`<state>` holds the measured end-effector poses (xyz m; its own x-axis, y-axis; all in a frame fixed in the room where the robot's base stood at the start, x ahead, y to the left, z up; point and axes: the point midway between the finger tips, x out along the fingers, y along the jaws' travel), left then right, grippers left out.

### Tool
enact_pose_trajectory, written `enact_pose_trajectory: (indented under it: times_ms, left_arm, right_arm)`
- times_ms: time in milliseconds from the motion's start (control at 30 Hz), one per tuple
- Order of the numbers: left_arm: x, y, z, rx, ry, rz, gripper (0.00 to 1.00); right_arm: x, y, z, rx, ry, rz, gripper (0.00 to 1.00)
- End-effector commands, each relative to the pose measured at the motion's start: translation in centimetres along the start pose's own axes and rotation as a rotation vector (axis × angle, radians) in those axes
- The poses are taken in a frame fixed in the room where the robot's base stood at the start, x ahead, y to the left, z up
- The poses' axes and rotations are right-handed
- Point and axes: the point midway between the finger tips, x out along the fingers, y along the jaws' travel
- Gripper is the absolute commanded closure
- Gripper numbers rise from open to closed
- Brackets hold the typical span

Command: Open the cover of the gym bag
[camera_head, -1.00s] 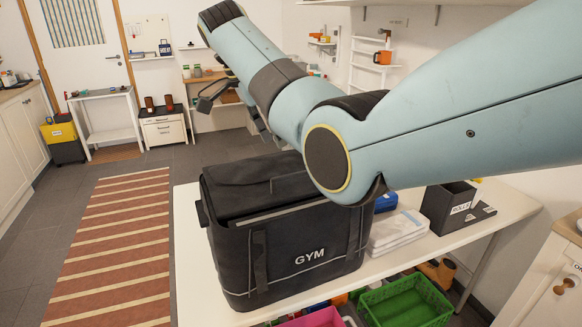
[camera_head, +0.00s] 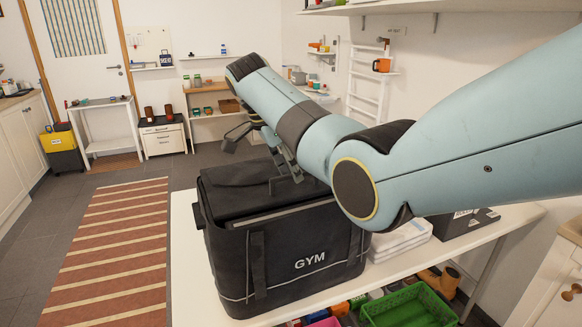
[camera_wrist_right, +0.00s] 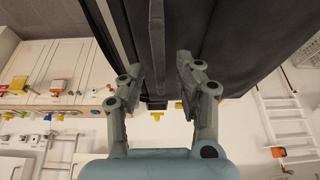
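The black gym bag (camera_head: 285,262), marked GYM, stands upright on a white table. Its cover (camera_head: 235,184) lies over the top, with a pale strip along the front edge. A thin dark handle shows on the cover beside my right gripper (camera_head: 285,165), which is at the cover's rear right part, fingers pointing down. In the right wrist view my right gripper (camera_wrist_right: 158,82) is open, its fingers apart on either side of a grey strip (camera_wrist_right: 157,40) of the bag. Whether they touch it I cannot tell. My left gripper is not in view.
The white table (camera_head: 185,235) has bare room left of the bag. White folded cloths (camera_head: 402,238) and a dark box (camera_head: 455,222) stand to its right. A green crate (camera_head: 410,308) is below the table. My right arm hides part of the bag's right side.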

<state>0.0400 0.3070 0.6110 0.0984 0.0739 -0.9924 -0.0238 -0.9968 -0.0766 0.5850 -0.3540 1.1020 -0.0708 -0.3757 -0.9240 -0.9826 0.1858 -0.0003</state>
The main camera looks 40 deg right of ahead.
Motion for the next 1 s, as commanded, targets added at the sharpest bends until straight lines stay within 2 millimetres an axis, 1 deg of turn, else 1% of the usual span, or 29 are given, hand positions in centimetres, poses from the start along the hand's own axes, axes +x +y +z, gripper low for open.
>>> enact_pose_trajectory:
  times_ms: [133,300,400,833,933,1000]
  left_arm:
    - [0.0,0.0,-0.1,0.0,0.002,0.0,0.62]
    - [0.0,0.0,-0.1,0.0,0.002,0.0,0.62]
    - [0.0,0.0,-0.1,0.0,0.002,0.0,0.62]
    - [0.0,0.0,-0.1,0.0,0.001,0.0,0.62]
    - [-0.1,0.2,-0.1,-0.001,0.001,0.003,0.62]
    - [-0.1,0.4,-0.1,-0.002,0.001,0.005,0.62]
  right_arm:
    - [0.0,0.0,0.0,0.0,0.0,0.0,0.67]
    - [0.0,0.0,0.0,0.0,0.0,0.0,0.89]
    - [0.0,0.0,0.0,0.0,0.0,0.0,1.0]
    - [0.0,0.0,-0.1,-0.001,0.0,0.0,1.0]
    - [-0.1,-0.2,-0.6,0.0,0.001,-0.001,1.0]
    - [-0.1,-0.5,-1.3,0.0,0.002,-0.001,1.0]
